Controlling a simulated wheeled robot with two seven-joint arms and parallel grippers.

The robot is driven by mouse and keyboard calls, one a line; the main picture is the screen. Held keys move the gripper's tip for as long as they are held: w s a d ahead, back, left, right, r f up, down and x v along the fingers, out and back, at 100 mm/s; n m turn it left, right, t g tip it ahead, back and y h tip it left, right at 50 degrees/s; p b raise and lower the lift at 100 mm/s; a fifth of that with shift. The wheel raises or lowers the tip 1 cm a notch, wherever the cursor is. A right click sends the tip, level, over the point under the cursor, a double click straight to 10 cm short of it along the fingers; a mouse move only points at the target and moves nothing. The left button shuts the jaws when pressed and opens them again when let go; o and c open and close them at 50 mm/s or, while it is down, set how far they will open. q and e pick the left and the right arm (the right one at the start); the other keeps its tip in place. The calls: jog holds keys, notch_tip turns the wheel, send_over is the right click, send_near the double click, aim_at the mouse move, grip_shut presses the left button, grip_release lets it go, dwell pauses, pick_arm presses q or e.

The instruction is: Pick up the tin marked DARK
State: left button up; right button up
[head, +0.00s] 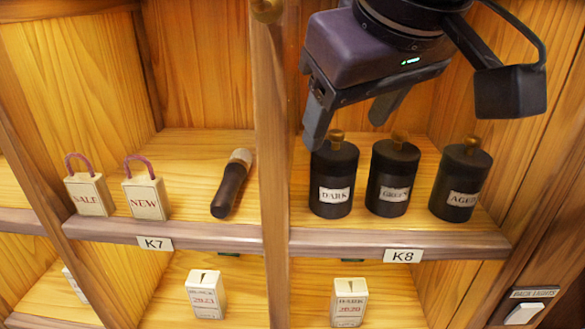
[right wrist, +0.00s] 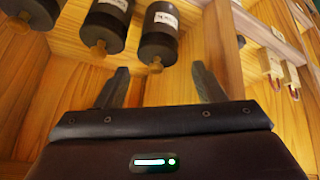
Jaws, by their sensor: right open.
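The tin marked DARK (head: 334,180) is a black cylinder with a brass knob and a pale label, upright on the K8 shelf. It is the leftmost of three tins, beside the post. In the right wrist view the DARK tin (right wrist: 158,40) appears upside down, just beyond the fingers. My right gripper (head: 347,133) is open and empty, with its fingers around the height of the DARK tin's knob. I cannot tell whether either finger touches it. My left gripper is not in view.
The GREEN tin (head: 392,180) and the AGED tin (head: 461,182) stand to the right on the same shelf. A wooden post (head: 271,150) divides K8 from K7, which holds the SALE tag block (head: 89,193), the NEW tag block (head: 146,197) and a dark-handled tool (head: 230,186).

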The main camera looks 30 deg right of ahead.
aim_at(340, 142)
jog(key=b+x, duration=0.3)
jog(key=shift+d+f, duration=0.2)
jog(key=shift+w+d+f, duration=0.1)
jog(key=shift+w+f, duration=0.55)
jog(key=shift+w, duration=0.05)
jog(key=shift+s, duration=0.15)
jog(key=shift+c, duration=0.6)
jog(key=c, duration=0.9)
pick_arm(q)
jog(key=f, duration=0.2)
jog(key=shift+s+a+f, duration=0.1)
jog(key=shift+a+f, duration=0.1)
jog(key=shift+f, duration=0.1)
pick_arm(e)
jog(key=shift+c, duration=0.2)
pick_arm(q)
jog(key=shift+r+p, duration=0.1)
jog(key=shift+p, duration=0.2)
pick_arm(e)
jog(key=shift+r, duration=0.1)
